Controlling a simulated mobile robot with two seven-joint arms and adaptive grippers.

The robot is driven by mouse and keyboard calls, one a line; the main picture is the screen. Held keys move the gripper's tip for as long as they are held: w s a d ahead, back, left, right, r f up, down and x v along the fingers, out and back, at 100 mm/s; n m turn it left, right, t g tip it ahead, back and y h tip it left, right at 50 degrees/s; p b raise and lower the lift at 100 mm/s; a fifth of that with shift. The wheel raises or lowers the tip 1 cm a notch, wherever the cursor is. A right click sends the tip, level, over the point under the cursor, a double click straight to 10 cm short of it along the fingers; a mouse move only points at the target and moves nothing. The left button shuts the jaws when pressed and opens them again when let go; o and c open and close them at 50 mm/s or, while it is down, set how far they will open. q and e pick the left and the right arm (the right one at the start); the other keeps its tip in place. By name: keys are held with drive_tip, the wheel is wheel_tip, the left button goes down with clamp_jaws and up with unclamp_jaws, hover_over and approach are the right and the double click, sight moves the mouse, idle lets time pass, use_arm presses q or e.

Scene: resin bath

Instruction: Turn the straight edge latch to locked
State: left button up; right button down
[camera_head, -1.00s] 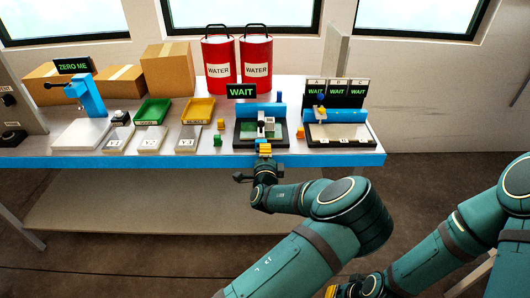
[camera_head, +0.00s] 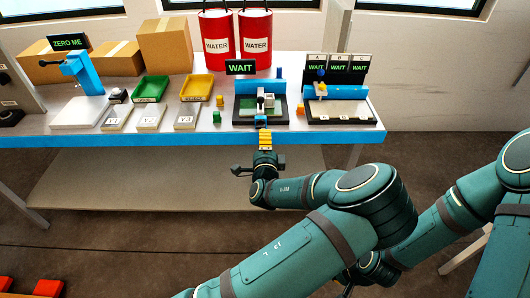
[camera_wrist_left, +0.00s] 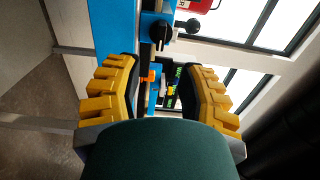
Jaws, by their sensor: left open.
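The middle station (camera_head: 248,108), under a WAIT sign (camera_head: 240,67), has a blue straight bar at its back and a small black-and-white part (camera_head: 266,101) on it. I cannot tell for certain which part is the latch or how it is set. In the left wrist view, a black knob (camera_wrist_left: 161,34) stands by a blue surface, beyond my fingertips. My left gripper (camera_head: 264,134) is open at the table's front edge, in front of the station. Its yellow fingers stand apart in the left wrist view (camera_wrist_left: 157,68), with nothing gripped. My right gripper is out of view.
A second station (camera_head: 345,111) with several WAIT displays stands to the right. Green (camera_head: 150,89) and yellow (camera_head: 197,88) trays, grey blocks and a blue stand (camera_head: 82,73) are left. Red water drums (camera_head: 255,38) and cardboard boxes (camera_head: 165,45) stand behind.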

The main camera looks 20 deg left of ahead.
use_arm(q)
drive_tip(key=v, duration=0.5)
drive_tip(key=shift+s, duration=0.3)
drive_tip(key=s+a+f+n+g+h, duration=0.1)
drive_tip(key=s+a+f+n+g, duration=0.1)
drive_tip(key=s+f+n+g, duration=0.6)
drive_tip(key=s+a+f+n+g+h, duration=0.1)
drive_tip(key=s+f+n+g, duration=0.15)
drive_tip(key=s+f, duration=0.7)
drive_tip(key=s+d+n+g+h, duration=0.4)
drive_tip(key=d+n+g+h, duration=0.1)
drive_tip(key=d+n+h, duration=0.1)
drive_tip(key=shift+s+d+h, duration=0.25)
drive_tip(key=shift+d+h, duration=0.25)
drive_tip(key=shift+d, duration=0.65)
